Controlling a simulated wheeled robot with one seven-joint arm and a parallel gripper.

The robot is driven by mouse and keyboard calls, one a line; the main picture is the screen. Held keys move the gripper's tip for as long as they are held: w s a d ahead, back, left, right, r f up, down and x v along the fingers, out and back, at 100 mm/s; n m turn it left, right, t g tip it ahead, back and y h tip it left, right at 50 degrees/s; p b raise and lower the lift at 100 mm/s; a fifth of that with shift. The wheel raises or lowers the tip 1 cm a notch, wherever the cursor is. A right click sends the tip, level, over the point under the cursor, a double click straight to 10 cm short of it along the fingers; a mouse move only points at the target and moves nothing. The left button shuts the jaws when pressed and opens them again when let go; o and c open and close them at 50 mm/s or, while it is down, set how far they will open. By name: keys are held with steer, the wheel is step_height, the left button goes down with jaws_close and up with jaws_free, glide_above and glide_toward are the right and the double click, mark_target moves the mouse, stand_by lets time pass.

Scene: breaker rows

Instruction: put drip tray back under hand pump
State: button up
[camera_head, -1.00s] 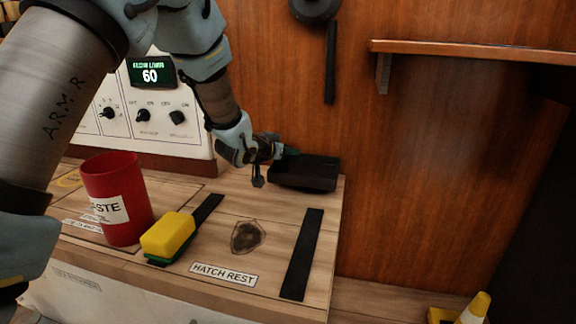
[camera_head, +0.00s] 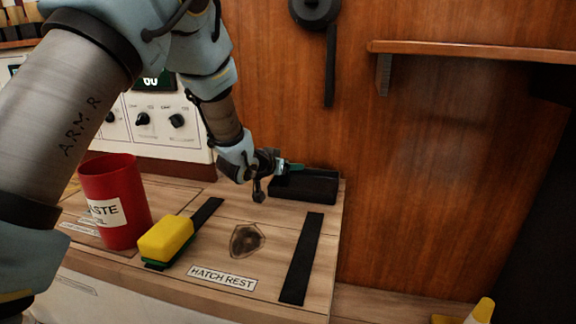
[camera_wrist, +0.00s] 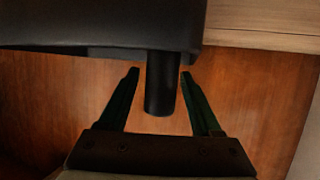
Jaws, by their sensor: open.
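The black drip tray (camera_head: 318,188) sits at the back right corner of the wooden bench, against the wall. In the wrist view the dark tray (camera_wrist: 100,22) fills the top left, with a dark round handle (camera_wrist: 160,85) sticking out from it. My gripper (camera_head: 296,166) is at the tray's back left side. In the wrist view my gripper (camera_wrist: 160,72) is open, one green finger on each side of the handle, with gaps showing. A round black fitting with a hanging bar (camera_head: 330,60) is on the wall above; I cannot tell whether it is the hand pump.
A red waste cup (camera_head: 117,205) and a yellow-green sponge (camera_head: 166,240) stand on the bench at left. Two black strips lie either side of a dark stain (camera_head: 246,240) above the HATCH REST label (camera_head: 223,277). A wooden shelf (camera_head: 470,52) juts from the wall at right.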

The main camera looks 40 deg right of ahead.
steer(key=shift+r, duration=0.25)
steer(key=p+v, duration=0.4)
steer(key=v, duration=0.8)
steer(key=shift+f, duration=0.1)
